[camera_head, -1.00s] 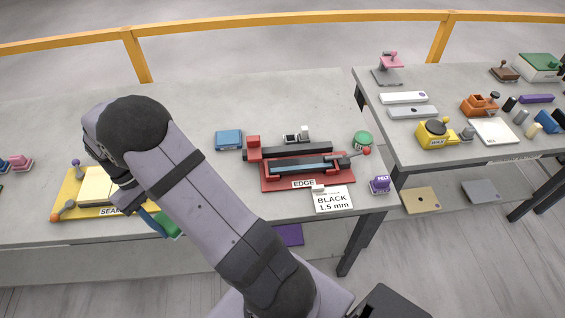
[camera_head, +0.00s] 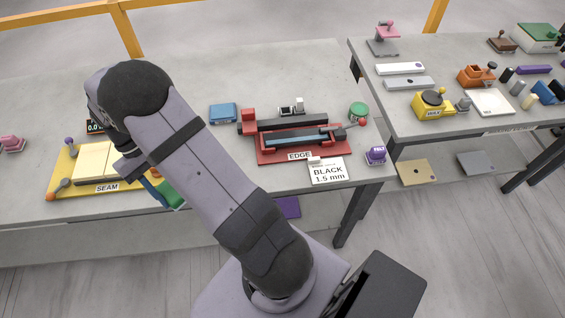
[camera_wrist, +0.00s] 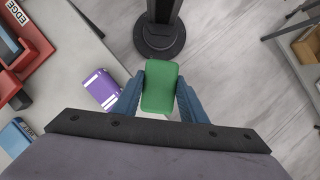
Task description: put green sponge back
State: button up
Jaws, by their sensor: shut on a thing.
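My gripper (camera_wrist: 160,80) is shut on the green sponge (camera_wrist: 160,95) in the wrist view, with one blue finger on each side of it. In the head view, the sponge (camera_head: 172,196) shows partly below my wrist, near the front edge of the left table. My arm hides part of the gripper and sponge there. The sponge is clear of other things in the wrist view, with the grey floor behind it.
A yellow SEAM board (camera_head: 60,188) lies left of my gripper. A blue block (camera_head: 223,113) lies behind. Bare tabletop (camera_head: 215,165) lies between SEAM and EDGE.

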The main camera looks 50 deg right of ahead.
jog(key=s+d+f+m+y+b, duration=0.1)
jog(key=s+d+f+m+b, duration=0.15)
jog(key=d, duration=0.65)
jog(key=s+d+f+m+y+b, duration=0.1)
jog(key=s+d+m+b, duration=0.15)
jog(key=d, duration=0.65)
jog(key=shift+s+d+r+m+t+y+b, duration=0.6)
jog(key=shift+s+d+r+m+b, duration=0.95)
jog(key=shift+s+d, duration=2.9)
jog(key=shift+s+a+f+p, duration=0.1)
jog(key=shift+f+p, duration=0.5)
jog(key=shift+f, duration=2)
jog(key=shift+s+a+f+p, duration=0.1)
jog(key=shift+f+p, duration=0.5)
jog(key=shift+f, duration=2)
jog(key=shift+f, duration=0.15)
jog(key=o, duration=0.9)
jog(key=shift+o, duration=0.2)
